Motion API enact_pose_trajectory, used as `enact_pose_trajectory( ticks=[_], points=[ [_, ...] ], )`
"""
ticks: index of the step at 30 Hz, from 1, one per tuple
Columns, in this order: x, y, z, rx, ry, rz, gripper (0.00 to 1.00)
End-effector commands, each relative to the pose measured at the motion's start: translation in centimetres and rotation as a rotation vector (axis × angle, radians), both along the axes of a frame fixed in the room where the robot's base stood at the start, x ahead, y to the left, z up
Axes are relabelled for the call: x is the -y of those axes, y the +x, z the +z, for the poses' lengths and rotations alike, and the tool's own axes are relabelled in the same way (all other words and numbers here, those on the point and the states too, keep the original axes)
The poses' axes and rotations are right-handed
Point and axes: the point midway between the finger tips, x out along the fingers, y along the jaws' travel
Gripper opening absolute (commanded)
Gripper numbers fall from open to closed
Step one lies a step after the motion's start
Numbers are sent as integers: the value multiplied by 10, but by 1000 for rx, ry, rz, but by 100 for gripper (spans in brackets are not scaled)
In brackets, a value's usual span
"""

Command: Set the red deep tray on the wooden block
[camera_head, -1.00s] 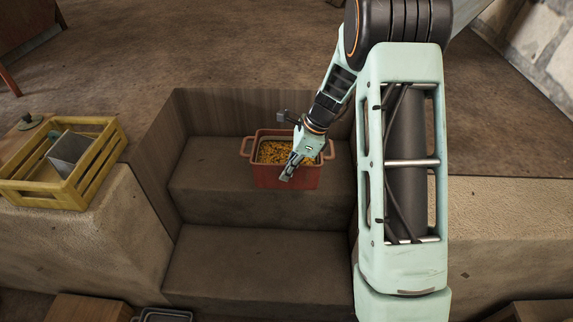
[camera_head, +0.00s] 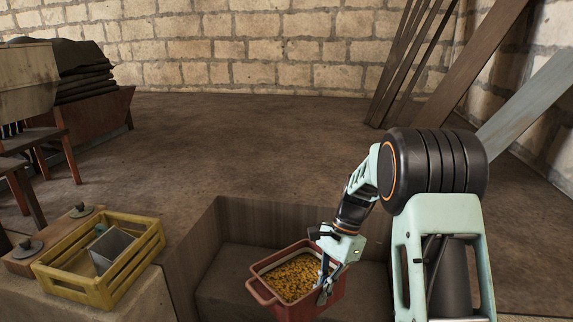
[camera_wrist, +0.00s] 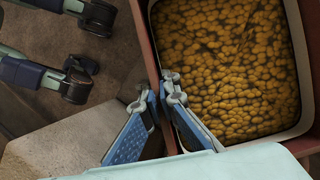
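The red deep tray (camera_head: 277,306), filled with small yellow-orange pieces, is at the bottom centre of the head view, tilted and apparently above the step. My gripper (camera_head: 326,288) is at its right side. In the wrist view, my gripper's fingers (camera_wrist: 161,92) straddle the tray's wall (camera_wrist: 150,62), one inside and one outside, and look shut on it. Part of the tray is cut off in the wrist view. A flat brown wooden piece (camera_head: 56,236) with knobbed round items on it lies at far left; I cannot tell whether it is the wooden block.
A yellow slatted crate (camera_head: 130,275) holding a grey metal container (camera_head: 110,250) stands on the left ledge. The stepped recess (camera_head: 225,265) has raised walls. Chairs (camera_head: 55,150) stand at upper left, and planks (camera_head: 405,60) lean on the back wall. The middle floor is clear.

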Motion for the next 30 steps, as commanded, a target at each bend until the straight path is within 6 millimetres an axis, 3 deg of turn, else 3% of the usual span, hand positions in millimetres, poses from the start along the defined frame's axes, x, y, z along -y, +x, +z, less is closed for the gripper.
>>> enact_pose_trajectory(
  ticks=[9,18,30],
  points=[
    [22,-12,45,5,0,545,0],
    [44,-20,80,3,1,890,0],
    [48,-23,119,1,3,944,0]
  ],
)
